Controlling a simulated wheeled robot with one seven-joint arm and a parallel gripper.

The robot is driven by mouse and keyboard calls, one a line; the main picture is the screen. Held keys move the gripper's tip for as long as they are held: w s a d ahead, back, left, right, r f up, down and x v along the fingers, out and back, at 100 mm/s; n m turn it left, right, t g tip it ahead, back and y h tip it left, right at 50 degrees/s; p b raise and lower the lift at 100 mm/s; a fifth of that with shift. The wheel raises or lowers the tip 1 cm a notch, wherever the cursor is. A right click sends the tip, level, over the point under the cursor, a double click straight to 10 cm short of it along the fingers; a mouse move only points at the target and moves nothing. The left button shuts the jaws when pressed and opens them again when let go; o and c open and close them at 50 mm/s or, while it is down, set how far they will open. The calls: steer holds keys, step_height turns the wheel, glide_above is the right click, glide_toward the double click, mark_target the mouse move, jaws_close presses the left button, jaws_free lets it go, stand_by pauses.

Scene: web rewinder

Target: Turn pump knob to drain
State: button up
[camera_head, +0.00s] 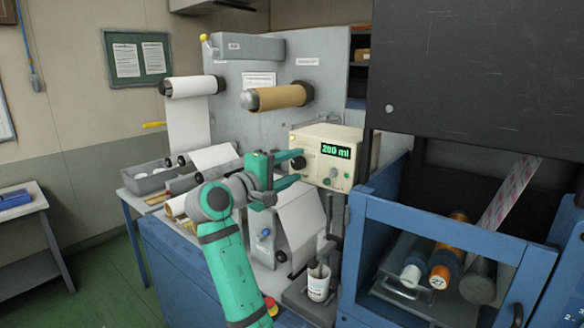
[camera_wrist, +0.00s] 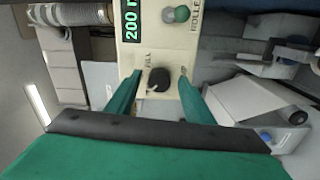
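The cream pump box (camera_head: 322,138) has a green display reading 200 ml. It also shows in the wrist view (camera_wrist: 140,45). The black pump knob (camera_wrist: 158,80) is on its face, with the word FILL printed near it and a pale mark on its lower left edge. In the head view the knob (camera_head: 298,163) is at the left of the box's face. My gripper (camera_head: 286,168) is open in front of it. In the wrist view my gripper (camera_wrist: 160,77) has one green finger on each side of the knob, with gaps showing. Finger depth relative to the knob is unclear.
A grey and a green button (camera_wrist: 181,14) sit beside the display. A brown roll (camera_head: 280,97) and a white roll (camera_head: 193,87) are on the panel behind. A white cup (camera_head: 318,284) stands below the pump. The blue machine frame (camera_head: 445,235) is close on the right.

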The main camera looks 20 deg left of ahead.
steer(key=shift+s, duration=0.1)
steer(key=v, duration=1)
steer(key=shift+s, duration=0.3)
steer(key=shift+a, duration=0.15)
